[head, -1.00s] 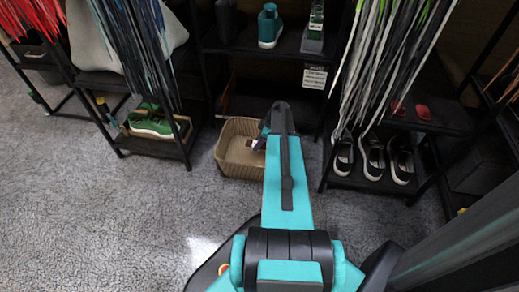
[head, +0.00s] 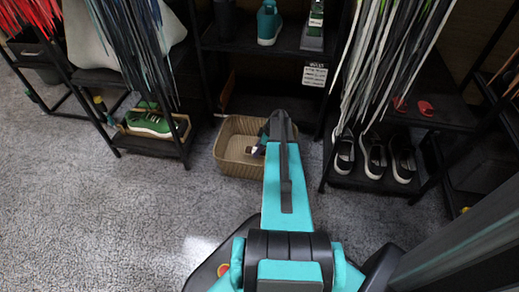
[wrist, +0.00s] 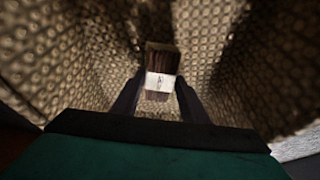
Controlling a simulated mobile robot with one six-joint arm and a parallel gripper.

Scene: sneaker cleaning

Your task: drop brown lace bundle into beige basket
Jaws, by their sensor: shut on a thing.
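The beige basket (head: 226,160) stands on the carpet below the shelf in the head view. Its woven walls (wrist: 65,70) surround the picture in the wrist view. My gripper (wrist: 158,88) points down into the basket, with its two dark fingers on either side of the brown lace bundle (wrist: 164,62). The bundle has a pale paper band around it. The gripper is shut on the bundle, inside the basket walls.
A black shelf (head: 262,48) with a teal bottle (head: 268,22) rises behind the basket. A low rack with a green shoe (head: 150,122) stands to the left. A rack with black shoes (head: 374,158) and hanging laces stands to the right. The carpet at left is free.

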